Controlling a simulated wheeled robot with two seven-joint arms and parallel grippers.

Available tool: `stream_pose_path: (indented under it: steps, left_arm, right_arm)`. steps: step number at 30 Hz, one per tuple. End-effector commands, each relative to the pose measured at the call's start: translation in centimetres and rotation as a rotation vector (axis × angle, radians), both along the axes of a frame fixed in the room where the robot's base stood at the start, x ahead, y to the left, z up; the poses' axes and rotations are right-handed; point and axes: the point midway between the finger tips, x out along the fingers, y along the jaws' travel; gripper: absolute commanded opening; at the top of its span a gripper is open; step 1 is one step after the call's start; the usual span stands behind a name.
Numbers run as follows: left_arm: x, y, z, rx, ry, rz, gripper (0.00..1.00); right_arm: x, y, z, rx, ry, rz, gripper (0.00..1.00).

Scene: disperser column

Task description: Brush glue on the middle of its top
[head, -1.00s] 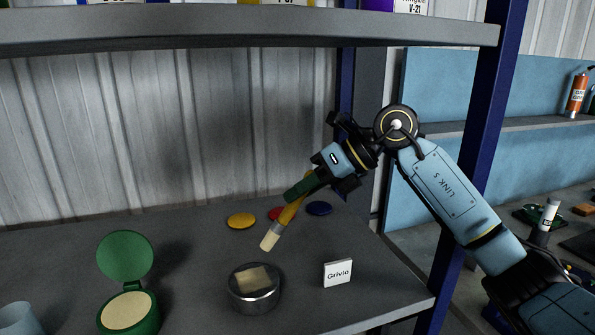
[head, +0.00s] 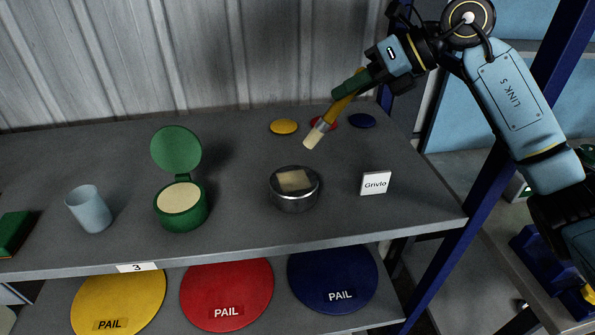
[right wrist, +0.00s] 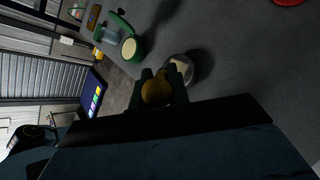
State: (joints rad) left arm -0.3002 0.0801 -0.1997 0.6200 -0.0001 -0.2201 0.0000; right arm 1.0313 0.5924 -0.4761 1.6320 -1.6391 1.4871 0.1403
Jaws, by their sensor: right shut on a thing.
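My right gripper (head: 356,86) is shut on a yellow-handled brush (head: 340,108), whose pale bristles point down and to the left. The brush hangs above the shelf, up and to the right of a round metal tin (head: 295,201), apart from it. The tin's top has a pale square patch (head: 295,180) in its middle. In the right wrist view the brush handle end (right wrist: 157,90) sits between the fingers, with the tin (right wrist: 186,66) just beyond. A green pot (head: 181,218) with its lid open and cream contents stands left of the tin. My left gripper is not in view.
A small white sign reading Grivlo (head: 376,184) stands right of the tin. Yellow (head: 284,127), red and blue discs lie behind. A light blue cup (head: 90,210) and a green block (head: 14,232) stand at the left. Below are PAIL discs. A blue post (head: 480,165) rises at the right.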

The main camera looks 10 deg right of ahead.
Motion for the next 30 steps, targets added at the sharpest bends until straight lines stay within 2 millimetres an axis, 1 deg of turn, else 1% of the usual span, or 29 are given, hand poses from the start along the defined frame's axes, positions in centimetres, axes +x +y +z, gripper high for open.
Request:
stream_pose_path:
  steps: [11,21,30]
  left_arm:
    - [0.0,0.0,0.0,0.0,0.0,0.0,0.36]
    - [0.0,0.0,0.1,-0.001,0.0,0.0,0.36]
    - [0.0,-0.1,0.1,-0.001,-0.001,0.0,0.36]
  right_arm:
    - [0.0,0.0,0.0,0.0,0.0,0.0,0.0]
    - [1.4,0.2,-0.6,0.001,0.001,0.0,0.0]
    - [1.5,0.1,-0.7,0.0,0.0,0.0,0.0]
